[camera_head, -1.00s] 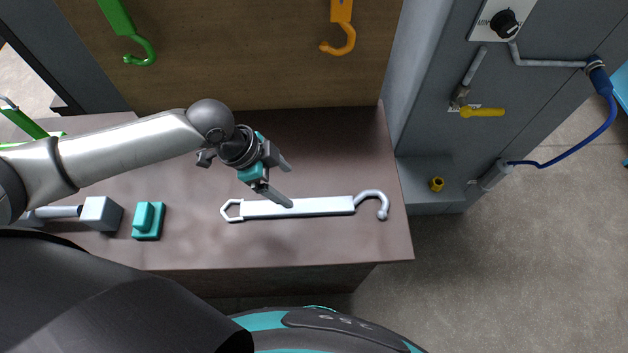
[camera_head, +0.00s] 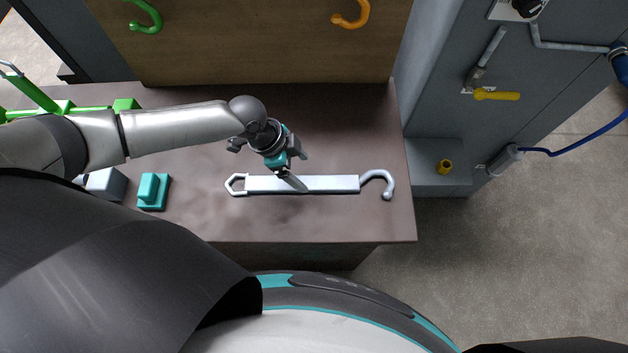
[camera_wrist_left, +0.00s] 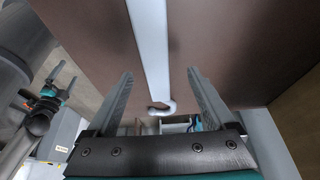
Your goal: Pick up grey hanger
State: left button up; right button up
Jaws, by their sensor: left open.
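The grey hanger (camera_head: 335,184) lies flat on the brown table, its hook to the right and its angular loop to the left. My left gripper (camera_head: 300,172) is open over the middle of its bar, and one finger hides part of the bar. In the left wrist view the hanger's bar (camera_wrist_left: 150,45) runs down between the open fingers of this gripper (camera_wrist_left: 160,74), with the hook beyond. I cannot tell the exact height of the fingertips over the bar. My right gripper (camera_wrist_left: 58,82) shows small at the left of the wrist view, its fingers apart.
The brown table (camera_head: 330,220) has free room around the hanger. A teal block (camera_head: 153,191) and a grey block (camera_head: 106,184) stand to the left. Green (camera_head: 146,16) and orange (camera_head: 351,14) hooks hang on the back panel. A grey cabinet (camera_head: 440,80) with a yellow handle (camera_head: 497,95) stands right.

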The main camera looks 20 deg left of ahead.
aim_at(314, 182)
pick_arm(q)
jog(key=d+f, duration=0.2)
jog(key=f, duration=0.1)
jog(key=shift+s, duration=0.1)
jog(key=shift+d+f, duration=0.2)
jog(key=shift+f, duration=0.5)
grip_shut()
jog(key=shift+r, duration=0.1)
dwell(0.4)
